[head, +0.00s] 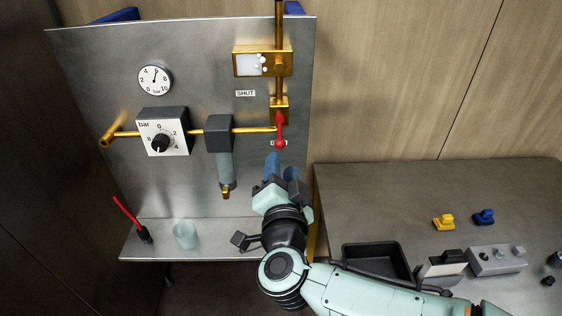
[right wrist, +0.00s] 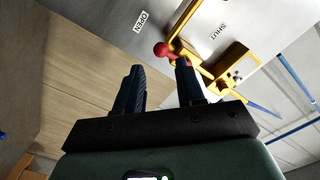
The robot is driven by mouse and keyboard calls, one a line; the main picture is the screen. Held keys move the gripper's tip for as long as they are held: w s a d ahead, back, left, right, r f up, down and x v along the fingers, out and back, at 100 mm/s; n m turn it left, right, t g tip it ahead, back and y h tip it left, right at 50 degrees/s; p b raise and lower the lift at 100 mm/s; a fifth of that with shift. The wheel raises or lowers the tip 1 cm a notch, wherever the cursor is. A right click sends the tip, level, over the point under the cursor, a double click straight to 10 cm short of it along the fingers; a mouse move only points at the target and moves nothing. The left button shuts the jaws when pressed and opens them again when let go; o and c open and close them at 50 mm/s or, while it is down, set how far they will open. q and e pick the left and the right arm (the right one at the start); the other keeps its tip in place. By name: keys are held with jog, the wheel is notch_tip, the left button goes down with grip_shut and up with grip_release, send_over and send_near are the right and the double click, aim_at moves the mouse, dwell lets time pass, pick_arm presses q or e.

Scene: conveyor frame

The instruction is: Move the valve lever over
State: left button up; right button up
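The red valve lever (head: 280,127) hangs down from the brass pipe on the upright panel, its round knob at the lower end. The knob partly covers the lower label (head: 272,143), which reads OPEN in the right wrist view (right wrist: 141,22). The SHUT label (head: 245,94) is up and left of the lever. My right gripper (head: 281,163) is open and empty just below the knob, fingers pointing up at it. In the right wrist view, the knob (right wrist: 160,49) shows just past the open fingertips (right wrist: 160,66); I cannot tell whether the right finger touches the lever. My left gripper is not in view.
Brass pipes, a pressure gauge (head: 155,79), a regulator dial (head: 162,131) and a filter bowl (head: 225,167) sit left of the lever. A cup (head: 186,235) stands on the panel's ledge. A table (head: 380,190) with a black tray (head: 375,247) is at the right.

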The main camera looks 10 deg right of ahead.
aim_at(279, 147)
jog(key=w, duration=0.3)
jog(key=w+d+p, duration=0.1)
jog(key=w, duration=0.2)
jog(key=shift+d+r, duration=0.15)
jog(key=shift+w, duration=0.3)
jog(key=shift+c, duration=0.5)
jog(key=c, duration=0.3)
jog(key=shift+c, duration=0.2)
jog(key=shift+w+a+r+p, duration=0.1)
jog(key=shift+a+p, duration=0.15)
jog(key=shift+a, duration=0.1)
jog(key=shift+w+a+r+p, duration=0.1)
jog(key=shift+a+p, duration=0.15)
jog(key=shift+a, duration=0.1)
jog(key=shift+c, duration=0.6)
